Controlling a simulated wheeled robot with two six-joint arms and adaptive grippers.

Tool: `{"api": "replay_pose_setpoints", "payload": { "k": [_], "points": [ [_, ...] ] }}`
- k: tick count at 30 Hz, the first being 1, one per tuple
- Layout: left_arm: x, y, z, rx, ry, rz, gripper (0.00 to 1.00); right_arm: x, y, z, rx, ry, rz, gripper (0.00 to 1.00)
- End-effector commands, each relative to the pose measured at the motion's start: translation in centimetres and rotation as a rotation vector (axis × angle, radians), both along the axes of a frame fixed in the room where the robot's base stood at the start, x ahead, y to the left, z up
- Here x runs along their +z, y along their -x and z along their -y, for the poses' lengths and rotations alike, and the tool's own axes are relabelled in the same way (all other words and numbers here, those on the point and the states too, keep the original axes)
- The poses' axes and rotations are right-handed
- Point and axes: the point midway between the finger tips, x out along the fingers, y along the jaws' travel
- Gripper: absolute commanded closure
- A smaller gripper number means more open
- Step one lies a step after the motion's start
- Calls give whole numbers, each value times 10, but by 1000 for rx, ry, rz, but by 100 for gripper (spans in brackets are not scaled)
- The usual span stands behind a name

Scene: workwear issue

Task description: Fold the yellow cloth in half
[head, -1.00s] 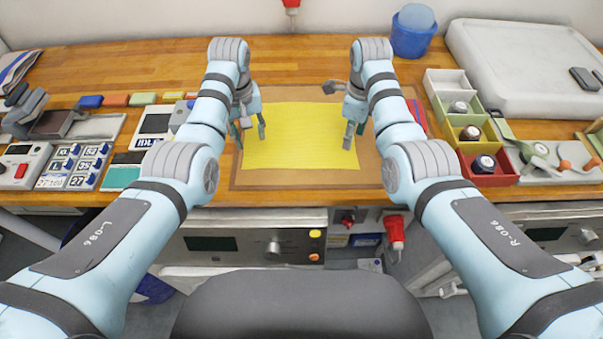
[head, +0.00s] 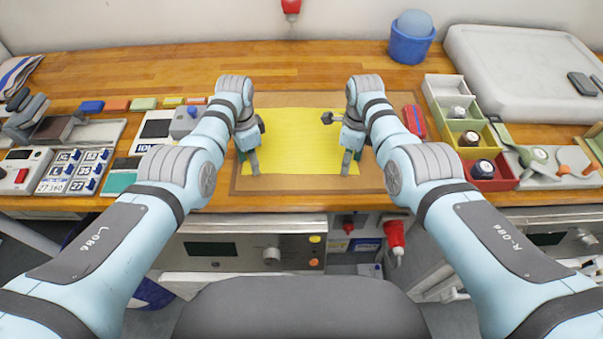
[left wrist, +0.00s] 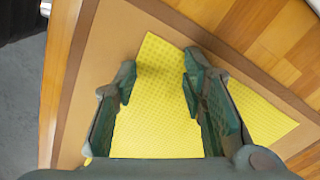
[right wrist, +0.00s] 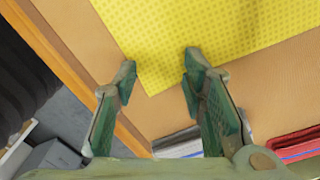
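The yellow cloth (head: 300,140) lies flat and spread out on a brown mat (head: 290,185) on the wooden bench. My left gripper (head: 252,165) is over the cloth's near left corner. In the left wrist view the left gripper (left wrist: 158,85) has its fingers apart, with the cloth (left wrist: 155,125) showing between and below them. My right gripper (head: 350,165) is over the cloth's near right corner. In the right wrist view the right gripper (right wrist: 160,75) has its fingers apart, with the cloth's corner (right wrist: 150,75) between the tips. I cannot tell whether the fingertips touch the cloth.
Open coloured bins (head: 481,166) stand right of the mat, and a red case (head: 415,121) lies by its right edge. A blue pot (head: 411,45) stands at the back. Label blocks and devices (head: 75,170) fill the left side. The bench behind the mat is clear.

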Motion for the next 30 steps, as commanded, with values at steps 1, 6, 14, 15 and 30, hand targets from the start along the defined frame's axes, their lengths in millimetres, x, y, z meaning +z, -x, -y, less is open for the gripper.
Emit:
{"api": "replay_pose_setpoints", "payload": {
  "k": [1, 6, 14, 15, 30],
  "points": [
    [0, 0, 0, 0, 0, 0, 62, 0, 0, 0, 0, 0, 0, 62],
    [-4, 0, 0, 1, 0, 0, 62, -4, 0, 0, 0, 0, 0, 62],
    [-5, 1, 0, 1, 0, -1, 79, -5, 0, 0, 0, 0, -1, 79],
    [-5, 1, 0, 1, -1, -2, 82, -5, 0, 0, 0, 0, -1, 82],
    [-8, 2, -1, 1, -2, -5, 100, -8, 1, 1, -1, 2, -3, 100]
  ]
}}
